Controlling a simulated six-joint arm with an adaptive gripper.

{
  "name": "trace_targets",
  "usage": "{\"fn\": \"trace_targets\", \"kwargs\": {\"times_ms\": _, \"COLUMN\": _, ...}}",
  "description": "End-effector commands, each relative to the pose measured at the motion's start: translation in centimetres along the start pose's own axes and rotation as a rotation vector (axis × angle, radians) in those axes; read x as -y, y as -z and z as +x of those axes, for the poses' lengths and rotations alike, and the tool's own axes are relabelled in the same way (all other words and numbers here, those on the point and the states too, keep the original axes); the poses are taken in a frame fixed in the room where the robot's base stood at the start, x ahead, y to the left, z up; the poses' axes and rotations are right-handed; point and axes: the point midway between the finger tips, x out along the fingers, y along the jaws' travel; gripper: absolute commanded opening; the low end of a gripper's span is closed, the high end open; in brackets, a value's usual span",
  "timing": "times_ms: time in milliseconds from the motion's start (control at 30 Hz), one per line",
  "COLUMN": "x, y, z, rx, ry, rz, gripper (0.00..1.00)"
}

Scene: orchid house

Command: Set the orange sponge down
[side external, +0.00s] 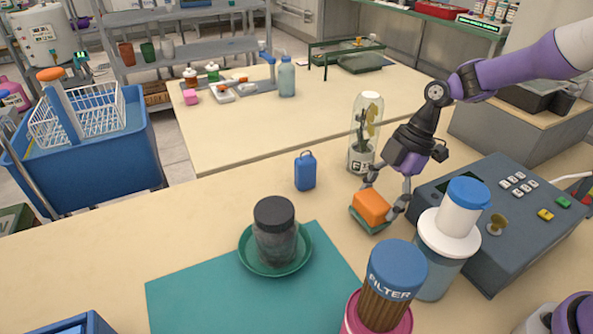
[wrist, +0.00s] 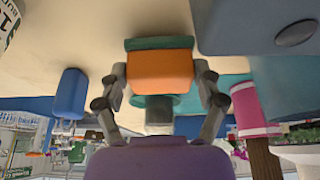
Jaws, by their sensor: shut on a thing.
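The orange sponge (side external: 371,207) is between the two fingers of my gripper (side external: 388,203), which is shut on it. Under the sponge is a green flat piece (side external: 369,222); I cannot tell whether it is the sponge's own scouring layer or a small dish. It sits low over the bench, and any gap below is hard to judge. In the wrist view, which looks upside down, the orange sponge (wrist: 160,71) fills the space between the fingertips of my gripper (wrist: 160,80), with the green strip (wrist: 158,43) along its far edge.
A glass dome with a plant (side external: 362,135) and a blue tag-like block (side external: 305,171) stand behind. A dark-lidded jar (side external: 275,240) sits in a green saucer (side external: 246,262) on a teal mat (side external: 200,300). Right are a filter jar (side external: 393,270), a blue-capped bottle (side external: 462,207) and a grey control box (side external: 440,185).

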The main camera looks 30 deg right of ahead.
Motion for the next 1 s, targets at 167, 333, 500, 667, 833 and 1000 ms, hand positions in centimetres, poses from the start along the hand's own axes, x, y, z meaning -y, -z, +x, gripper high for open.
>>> {"fn": "trace_targets", "kwargs": {"times_ms": 167, "x": -0.02, "y": -0.38, "z": 0.96, "rx": 0.001, "ry": -0.001, "rz": -0.001, "gripper": 0.37}}
{"fn": "trace_targets", "kwargs": {"times_ms": 333, "x": -0.01, "y": -0.37, "z": 0.93, "rx": 0.001, "ry": -0.001, "rz": -0.001, "gripper": 0.37}}
{"fn": "trace_targets", "kwargs": {"times_ms": 500, "x": -0.01, "y": -0.47, "z": 1.20, "rx": 0.001, "ry": -0.001, "rz": -0.001, "gripper": 0.97}}
{"fn": "trace_targets", "kwargs": {"times_ms": 667, "x": 0.00, "y": -0.46, "z": 1.18, "rx": 0.001, "ry": -0.001, "rz": -0.001, "gripper": 1.00}}
{"fn": "trace_targets", "kwargs": {"times_ms": 833, "x": 0.00, "y": -0.46, "z": 1.18, "rx": 0.001, "ry": -0.001, "rz": -0.001, "gripper": 1.00}}
{"fn": "trace_targets", "kwargs": {"times_ms": 1000, "x": -0.02, "y": -0.36, "z": 0.92, "rx": 0.001, "ry": -0.002, "rz": -0.001, "gripper": 1.00}}
